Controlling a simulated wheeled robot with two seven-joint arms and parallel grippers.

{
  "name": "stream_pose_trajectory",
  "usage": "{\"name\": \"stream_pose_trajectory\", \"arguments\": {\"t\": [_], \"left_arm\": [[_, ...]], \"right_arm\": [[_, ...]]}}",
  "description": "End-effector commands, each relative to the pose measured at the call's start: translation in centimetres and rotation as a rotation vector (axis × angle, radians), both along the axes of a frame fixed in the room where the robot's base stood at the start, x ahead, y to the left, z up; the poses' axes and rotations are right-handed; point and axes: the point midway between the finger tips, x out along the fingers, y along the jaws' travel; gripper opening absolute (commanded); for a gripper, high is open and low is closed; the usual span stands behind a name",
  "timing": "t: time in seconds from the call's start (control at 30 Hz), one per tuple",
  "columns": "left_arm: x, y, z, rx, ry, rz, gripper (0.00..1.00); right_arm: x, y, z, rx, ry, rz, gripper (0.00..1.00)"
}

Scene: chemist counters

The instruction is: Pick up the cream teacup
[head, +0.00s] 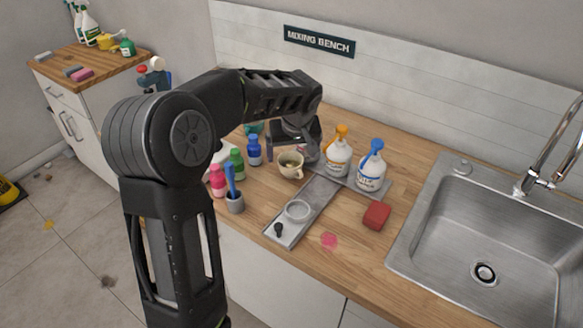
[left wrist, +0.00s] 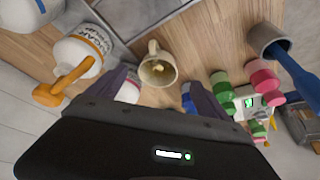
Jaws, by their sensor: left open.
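The cream teacup (head: 290,165) stands upright on the wooden counter, just left of a grey metal tray. It has a handle and something pale brown inside. In the left wrist view the cream teacup (left wrist: 158,68) lies ahead of my jaws, its handle pointing up in the picture. My left gripper (head: 297,150) is above and behind the cup in the head view. In the left wrist view its two fingers (left wrist: 160,90) are spread apart with nothing held between them, and the cup is seen in the gap beyond them. My right gripper is not in view.
White bottles with orange (head: 339,152) and blue tops (head: 371,167) stand right of the cup. Blue (head: 254,151), green and pink bottles and a grey brush cup (head: 235,204) stand left. A red sponge (head: 376,215) lies near the sink (head: 440,215).

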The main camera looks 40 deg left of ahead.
Motion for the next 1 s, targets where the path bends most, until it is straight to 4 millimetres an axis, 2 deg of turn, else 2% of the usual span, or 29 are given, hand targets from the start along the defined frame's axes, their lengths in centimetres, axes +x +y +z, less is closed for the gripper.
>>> {"name": "stream_pose_trajectory", "arguments": {"t": [0.23,0.4,0.6,1.0], "left_arm": [[0.3,0.2,-0.7,-0.001,0.004,0.0,0.9],[1.1,0.9,-2.8,0.0,0.006,0.001,0.9],[1.7,1.4,-4.7,0.0,0.002,-0.001,0.9],[1.7,1.4,-4.7,0.0,0.0,0.0,0.9]], "right_arm": [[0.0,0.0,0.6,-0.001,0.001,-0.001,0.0],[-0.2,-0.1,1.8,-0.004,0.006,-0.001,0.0],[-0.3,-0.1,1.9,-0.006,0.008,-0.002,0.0],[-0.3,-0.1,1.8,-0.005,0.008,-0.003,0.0]]}}
